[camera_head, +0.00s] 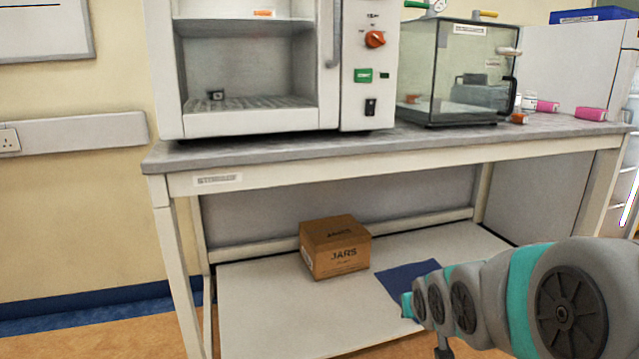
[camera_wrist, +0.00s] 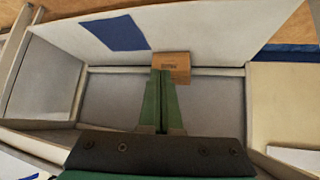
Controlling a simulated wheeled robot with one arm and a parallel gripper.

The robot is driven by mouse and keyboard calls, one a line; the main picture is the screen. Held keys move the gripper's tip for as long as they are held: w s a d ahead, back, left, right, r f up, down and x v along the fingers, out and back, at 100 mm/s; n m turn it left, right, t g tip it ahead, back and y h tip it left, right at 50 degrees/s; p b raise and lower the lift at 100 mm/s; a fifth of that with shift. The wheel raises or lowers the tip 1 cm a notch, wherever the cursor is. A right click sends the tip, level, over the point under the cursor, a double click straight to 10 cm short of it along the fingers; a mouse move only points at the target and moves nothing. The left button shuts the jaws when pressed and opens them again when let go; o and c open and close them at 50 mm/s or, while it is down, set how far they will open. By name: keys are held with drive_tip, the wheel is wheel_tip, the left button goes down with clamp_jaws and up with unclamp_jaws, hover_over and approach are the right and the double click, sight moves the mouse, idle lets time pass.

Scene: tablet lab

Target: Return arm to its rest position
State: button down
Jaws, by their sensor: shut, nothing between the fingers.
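My arm reaches in from the right of the head view, in front of the bench. My gripper (camera_wrist: 161,72) shows in the wrist view with its two green fingers together and nothing between them. In the head view the fingers cannot be made out clearly. In the wrist view the fingertips overlap the near part of a cardboard box in the picture, and I cannot tell the distance between them.
The cardboard box (camera_head: 335,247) labelled JARS and a blue mat (camera_head: 408,272) lie on the lower shelf (camera_head: 262,310). The bench top (camera_head: 440,141) carries an oven-like cabinet (camera_head: 250,122), a glass chamber (camera_head: 460,75) and small bottles (camera_head: 590,114). Floor shows at the left.

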drive_tip(key=s+a+f+g+p, duration=0.1)
drive_tip(key=s+g, duration=0.4)
drive_tip(key=s, duration=1.1)
drive_tip(key=s+a+f+g, duration=0.2)
drive_tip(key=s+g, duration=0.3)
drive_tip(key=s, duration=1.1)
drive_tip(key=shift+s+f+g+p, duration=0.3)
drive_tip(key=shift+f+g+p, duration=0.05)
drive_tip(key=shift+g, duration=0.05)
